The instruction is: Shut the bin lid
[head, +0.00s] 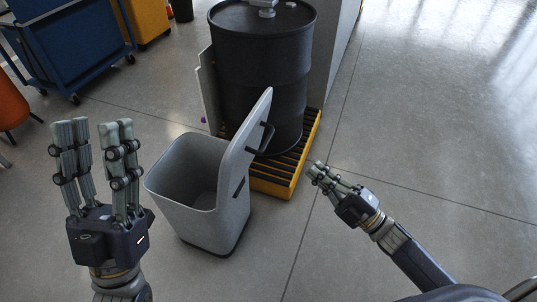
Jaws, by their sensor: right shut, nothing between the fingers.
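The grey bin (207,215) stands on the floor in the middle of the head view, its mouth open and its inside empty as far as I can see. Its lid (242,150) is raised and leans up on the right side, with a dark handle (262,141) on its outer face. My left gripper (94,128) is open and empty to the left of the bin, its fingers pointing up. My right gripper (317,171) is to the right of the bin and lid, apart from both, with its fingers closed together and nothing in them.
A black drum (261,75) stands on a yellow pallet with dark slats (275,183), just behind the lid. A blue cart (70,45) and a yellow cabinet (147,18) are at the back left. An orange object (10,104) sits at the left edge. The floor on the right is clear.

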